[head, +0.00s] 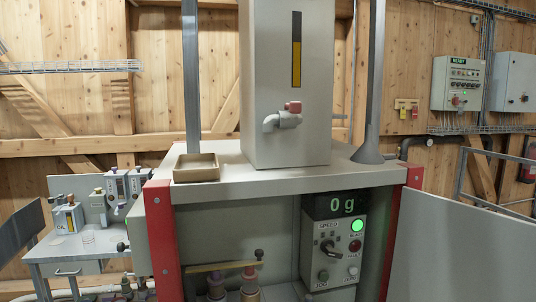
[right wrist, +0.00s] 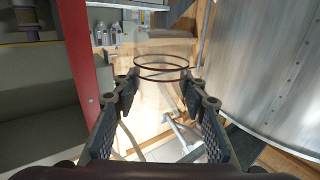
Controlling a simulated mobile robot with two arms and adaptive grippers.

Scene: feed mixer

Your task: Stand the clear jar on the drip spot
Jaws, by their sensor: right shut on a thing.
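The clear jar (right wrist: 161,68) shows in the right wrist view as a see-through body with two thin dark rings. My right gripper (right wrist: 160,88) is shut on it, with one finger on each side. A grey tap (head: 283,119) with a red knob sticks out of the front of the tall tank. No marked drip spot can be made out on the mixer top (head: 262,182) below the tap. Neither gripper shows in the head view, and my left gripper is out of view.
A tan tray (head: 196,168) sits on the mixer top, left of the tank (head: 290,70). A control panel (head: 330,250) below has a display (head: 343,205) reading 0 g. A side table (head: 75,246) at left holds an oil can (head: 68,216) and a faint clear round thing (head: 88,240).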

